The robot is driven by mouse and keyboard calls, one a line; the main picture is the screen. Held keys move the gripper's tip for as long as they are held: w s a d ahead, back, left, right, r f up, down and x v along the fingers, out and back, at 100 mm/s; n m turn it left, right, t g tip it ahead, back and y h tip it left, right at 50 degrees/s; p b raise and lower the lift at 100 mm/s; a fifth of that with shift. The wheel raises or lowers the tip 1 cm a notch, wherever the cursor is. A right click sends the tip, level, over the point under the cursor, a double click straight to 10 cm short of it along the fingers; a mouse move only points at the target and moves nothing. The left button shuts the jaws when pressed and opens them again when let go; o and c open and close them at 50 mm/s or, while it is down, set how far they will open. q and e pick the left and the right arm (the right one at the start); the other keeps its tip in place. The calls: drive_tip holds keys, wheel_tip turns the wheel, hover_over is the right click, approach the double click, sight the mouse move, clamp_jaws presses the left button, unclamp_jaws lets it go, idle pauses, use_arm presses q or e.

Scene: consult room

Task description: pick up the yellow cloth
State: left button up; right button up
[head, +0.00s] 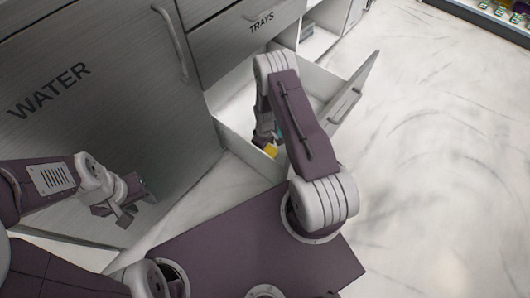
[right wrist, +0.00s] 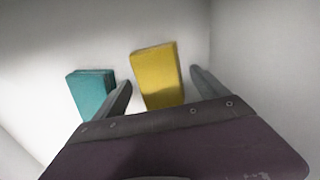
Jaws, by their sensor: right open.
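The yellow cloth (right wrist: 157,76) is a folded block inside the open drawer. In the right wrist view it lies between the two spread fingers of my right gripper (right wrist: 160,82). The fingers are apart, with a gap on both sides of the cloth, and do not close on it. Its near end meets the gripper's edge in the picture. In the head view a small part of the yellow cloth (head: 270,150) shows beside my right arm, which hides most of it and the gripper fingers. My left gripper (head: 128,203) hangs in front of the WATER cabinet, empty; its finger opening is unclear.
A teal folded cloth (right wrist: 91,94) lies left of the yellow one, just outside the left finger. The white drawer (head: 234,138) has walls close around my right arm. The WATER cabinet door (head: 100,100) stands at left. Open floor (head: 430,170) lies to the right.

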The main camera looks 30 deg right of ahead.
drive_tip(key=c, duration=1.4)
wheel_tip(320, 180, up, 10)
drive_tip(key=p, duration=0.6)
